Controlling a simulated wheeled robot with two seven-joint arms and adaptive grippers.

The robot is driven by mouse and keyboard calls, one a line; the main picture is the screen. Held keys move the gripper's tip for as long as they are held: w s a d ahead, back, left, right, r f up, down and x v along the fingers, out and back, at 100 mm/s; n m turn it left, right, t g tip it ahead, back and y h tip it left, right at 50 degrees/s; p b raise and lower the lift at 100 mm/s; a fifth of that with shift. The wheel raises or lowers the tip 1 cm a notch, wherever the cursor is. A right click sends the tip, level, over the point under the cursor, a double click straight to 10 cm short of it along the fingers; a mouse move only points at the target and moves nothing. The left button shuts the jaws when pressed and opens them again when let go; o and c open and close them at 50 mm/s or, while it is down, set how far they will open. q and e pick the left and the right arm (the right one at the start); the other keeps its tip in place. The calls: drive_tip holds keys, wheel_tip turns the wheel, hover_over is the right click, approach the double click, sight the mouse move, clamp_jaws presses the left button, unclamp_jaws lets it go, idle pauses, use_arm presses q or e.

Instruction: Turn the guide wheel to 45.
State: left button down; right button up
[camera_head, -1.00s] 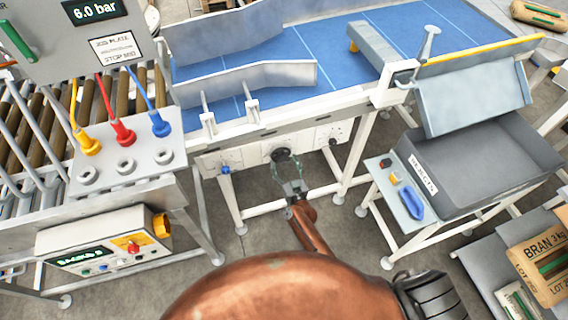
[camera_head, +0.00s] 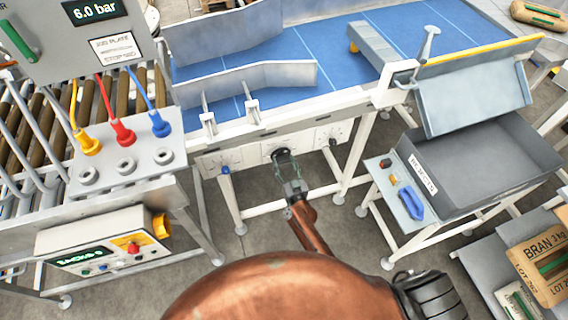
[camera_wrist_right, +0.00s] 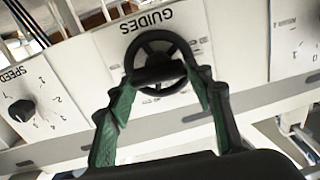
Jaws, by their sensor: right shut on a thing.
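The guide wheel (camera_wrist_right: 146,47) is a black spoked handwheel on a white panel marked GUIDES in the right wrist view. It also shows in the head view (camera_head: 280,155) under the blue conveyor. My right gripper (camera_wrist_right: 166,76) has its green-padded fingers on either side of the wheel's rim, shut on it. In the head view the right gripper (camera_head: 287,168) reaches the wheel from below. The fingers and hub hide part of the dial scale, so the setting cannot be read. My left gripper is not in view.
A SPEED knob (camera_wrist_right: 21,110) sits left of the wheel in the wrist view, and another dial panel (camera_wrist_right: 295,40) is at right. The blue belt (camera_head: 340,50) lies above. A grey bin (camera_head: 480,160) stands right, and a control box (camera_head: 105,240) stands left.

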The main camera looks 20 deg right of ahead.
drive_tip(key=m, duration=0.5)
drive_tip(key=shift+d+f+m+b, duration=0.1)
drive_tip(key=shift+m+b, duration=0.2)
drive_tip(key=shift+b, duration=0.1)
drive_tip(key=shift+d+m+b, duration=0.1)
drive_tip(key=shift+m+b, duration=0.3)
drive_tip(key=shift+m, duration=2.1)
drive_tip(key=o, duration=1.2)
drive_tip(key=shift+c, duration=0.2)
drive_tip(key=shift+s, duration=0.1)
drive_tip(key=s, duration=1.1)
drive_tip(key=shift+s+d, duration=0.2)
drive_tip(key=shift+s, duration=0.2)
